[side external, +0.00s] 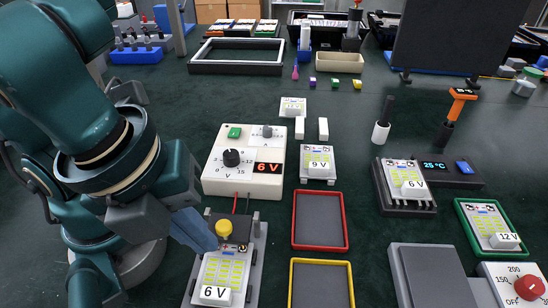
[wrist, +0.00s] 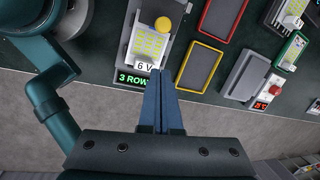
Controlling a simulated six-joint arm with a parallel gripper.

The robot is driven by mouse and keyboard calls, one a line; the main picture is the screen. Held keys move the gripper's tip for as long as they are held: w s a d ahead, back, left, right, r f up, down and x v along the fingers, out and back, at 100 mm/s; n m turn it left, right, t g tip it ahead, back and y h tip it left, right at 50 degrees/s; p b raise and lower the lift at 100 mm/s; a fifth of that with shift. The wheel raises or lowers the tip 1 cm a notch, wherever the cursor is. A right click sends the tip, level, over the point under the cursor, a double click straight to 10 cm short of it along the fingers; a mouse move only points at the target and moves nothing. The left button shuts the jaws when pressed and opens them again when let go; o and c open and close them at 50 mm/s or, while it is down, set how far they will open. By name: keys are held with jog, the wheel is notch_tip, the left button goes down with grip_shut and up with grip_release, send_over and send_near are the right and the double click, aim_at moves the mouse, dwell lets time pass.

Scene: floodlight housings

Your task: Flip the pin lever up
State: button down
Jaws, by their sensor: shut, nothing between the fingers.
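A round yellow knob (side external: 223,228), which looks like the end of the pin lever, sits at the upper end of a grey test fixture (side external: 255,245). It also shows in the wrist view (wrist: 162,23). A board with yellow LED rows and a 6 V label (side external: 222,272) lies in the fixture below the knob. My gripper (side external: 208,242) is shut and empty, its blue fingertips just left of the knob in the side view. In the wrist view the closed fingertips (wrist: 159,78) point at the fixture's label end, apart from the knob. Whether they touch anything is unclear.
A white power supply (side external: 245,175) reading 6 V stands behind the fixture, with red and black leads running toward it. A red tray (side external: 320,220) and a yellow tray (side external: 321,284) lie to the right. A green 3 ROW display (wrist: 133,78) adjoins the fixture.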

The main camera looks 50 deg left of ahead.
aim_at(227, 224)
dwell(0.3)
jog(key=x, duration=0.9)
jog(key=shift+f, duration=0.4)
jog(key=shift+w+a+r, duration=0.3)
jog(key=shift+a+r, duration=0.05)
jog(key=shift+w+a+r, duration=0.25)
jog(key=shift+a+r, duration=0.7)
jog(key=shift+a, duration=0.1)
jog(key=shift+w+r, duration=0.1)
jog(key=shift+r, duration=0.05)
